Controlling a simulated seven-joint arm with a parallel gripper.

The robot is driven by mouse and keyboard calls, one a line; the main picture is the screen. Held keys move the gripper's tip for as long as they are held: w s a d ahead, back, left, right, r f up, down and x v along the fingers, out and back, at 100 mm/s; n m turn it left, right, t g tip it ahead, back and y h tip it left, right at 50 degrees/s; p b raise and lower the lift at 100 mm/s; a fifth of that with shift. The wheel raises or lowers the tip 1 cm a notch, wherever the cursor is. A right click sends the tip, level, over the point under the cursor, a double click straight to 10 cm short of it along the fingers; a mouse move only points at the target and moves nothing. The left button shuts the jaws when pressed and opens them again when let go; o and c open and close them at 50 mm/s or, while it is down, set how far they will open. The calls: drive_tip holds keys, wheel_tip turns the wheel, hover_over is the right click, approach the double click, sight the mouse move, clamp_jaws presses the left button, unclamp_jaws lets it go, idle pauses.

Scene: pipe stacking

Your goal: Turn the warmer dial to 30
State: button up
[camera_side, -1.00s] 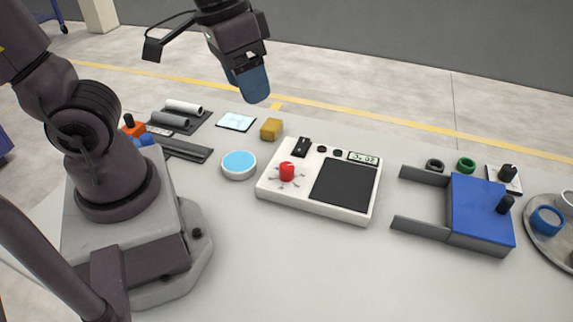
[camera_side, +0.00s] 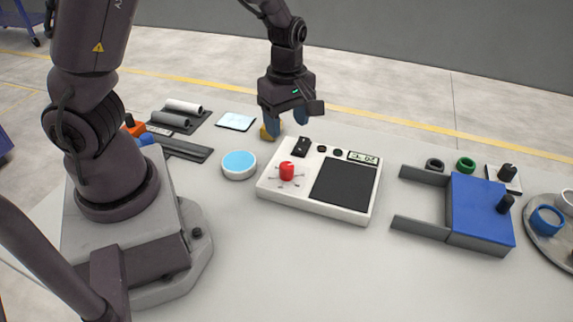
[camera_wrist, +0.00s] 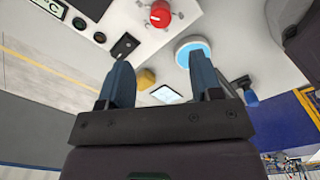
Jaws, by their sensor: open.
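The white warmer unit (camera_side: 263,190) has a red dial (camera_side: 287,171) with marks around it, a black plate (camera_side: 344,180) and a small display (camera_side: 363,157). The dial's setting is too small to read. The red dial also shows at the top of the wrist view (camera_wrist: 160,14). My gripper (camera_side: 287,120) points down with its blue fingers apart and empty. It is behind the warmer in the side view, beyond the dial and apart from it. In the wrist view, my gripper (camera_wrist: 160,70) has nothing between its fingertips.
A yellow block (camera_side: 267,133) is partly hidden by a finger. A black switch (camera_side: 302,147) stands on the warmer's back edge. A round blue-topped dish (camera_side: 239,164) is left of it. A blue box with grey arms (camera_side: 478,212) is at right. The front table is clear.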

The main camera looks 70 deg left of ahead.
sight(286, 165)
wheel_tip(286, 165, down, 12)
idle(0.4)
drive_tip(key=c, duration=0.9)
